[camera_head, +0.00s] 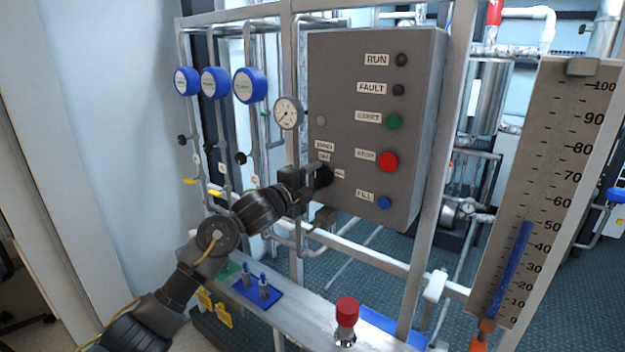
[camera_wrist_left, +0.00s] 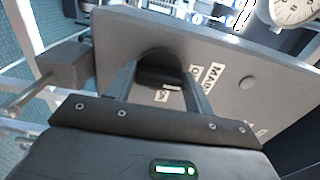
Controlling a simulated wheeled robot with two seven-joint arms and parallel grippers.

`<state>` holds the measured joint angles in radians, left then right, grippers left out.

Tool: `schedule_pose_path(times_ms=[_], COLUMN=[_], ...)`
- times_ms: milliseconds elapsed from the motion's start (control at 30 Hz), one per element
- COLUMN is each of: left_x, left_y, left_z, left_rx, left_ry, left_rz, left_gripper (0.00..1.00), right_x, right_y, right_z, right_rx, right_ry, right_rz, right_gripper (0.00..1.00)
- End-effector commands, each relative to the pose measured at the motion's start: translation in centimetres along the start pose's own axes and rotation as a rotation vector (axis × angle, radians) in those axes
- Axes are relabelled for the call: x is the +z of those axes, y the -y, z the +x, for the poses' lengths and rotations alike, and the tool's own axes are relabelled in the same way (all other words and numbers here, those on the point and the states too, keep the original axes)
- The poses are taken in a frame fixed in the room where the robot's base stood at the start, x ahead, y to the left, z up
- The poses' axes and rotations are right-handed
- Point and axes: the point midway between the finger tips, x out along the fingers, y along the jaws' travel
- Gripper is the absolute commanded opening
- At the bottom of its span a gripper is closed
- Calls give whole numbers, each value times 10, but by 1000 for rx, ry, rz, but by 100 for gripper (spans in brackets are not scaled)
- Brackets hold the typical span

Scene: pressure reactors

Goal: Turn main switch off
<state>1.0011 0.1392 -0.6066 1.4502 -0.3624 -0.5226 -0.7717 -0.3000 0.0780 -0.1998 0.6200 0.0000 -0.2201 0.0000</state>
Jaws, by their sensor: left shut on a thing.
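The grey control box (camera_head: 350,130) hangs on the frame with its labelled buttons facing me. The main switch is a black knob (camera_head: 324,175) at the box's lower left, beside small white labels. My left gripper (camera_head: 312,177) is at this knob, and its body hides part of the knob and labels. In the left wrist view, the two fingers of my left gripper (camera_wrist_left: 163,88) stand on either side of the black knob (camera_wrist_left: 160,74), shut on it. The labels beside it are partly readable, and the knob's exact setting cannot be told. My right gripper is not in view.
A pressure gauge (camera_head: 288,113) sits just left of the box. Green (camera_head: 393,121), red (camera_head: 388,162) and blue (camera_head: 384,203) buttons line the box's right side. Blue round gauges (camera_head: 250,85) hang at left. A red-capped valve (camera_head: 347,312) stands on the lower beam.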

Motion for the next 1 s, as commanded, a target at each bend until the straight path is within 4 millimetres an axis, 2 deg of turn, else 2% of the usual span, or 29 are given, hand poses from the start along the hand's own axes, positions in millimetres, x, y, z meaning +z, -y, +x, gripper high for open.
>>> schedule_pose_path(times_ms=[433,467,600,867,1000], left_x=[0,0,0,0,1], left_y=[-1,-1,-1,0,-1], left_z=[0,0,0,0,-8], left_rx=[1,1,1,0,0], left_ry=[1,1,1,0,0], left_rz=[-11,-11,-10,-9,-8], left_gripper=[30,55,74,75,75], right_x=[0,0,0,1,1], right_y=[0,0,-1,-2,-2], right_z=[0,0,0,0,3], right_rx=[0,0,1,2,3], right_ry=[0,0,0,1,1], right_rz=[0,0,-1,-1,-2], right_gripper=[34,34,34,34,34])
